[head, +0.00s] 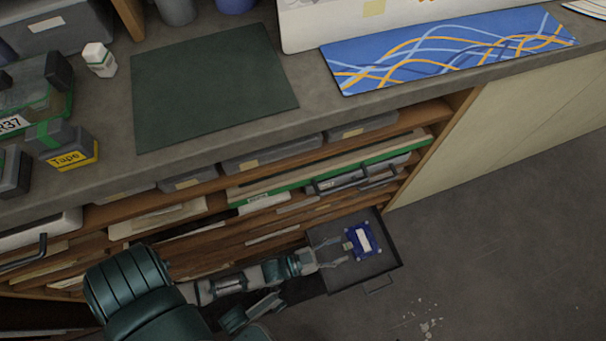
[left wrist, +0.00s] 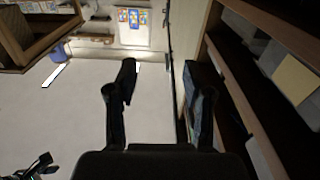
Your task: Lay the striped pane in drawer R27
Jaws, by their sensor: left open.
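A small blue pane (head: 359,240) with a white stripe or label lies in an open dark drawer (head: 385,268), low in the cabinet. The drawer's own label cannot be read. My left gripper (head: 331,258) is open at the drawer's left side. Its fingers are apart, just left of the blue piece; whether they touch it I cannot tell. In the left wrist view the open left gripper (left wrist: 160,95) shows nothing clearly held between its fingers. Teal and grey arm parts below it may belong to my right arm; its jaws cannot be made out.
A blue panel (head: 450,50) with orange and light-blue wavy stripes lies on the counter beside a dark green mat (head: 210,85). A tape box (head: 70,155) and other boxes stand at left. Shelves (head: 190,250) with drawers lie close to my arm.

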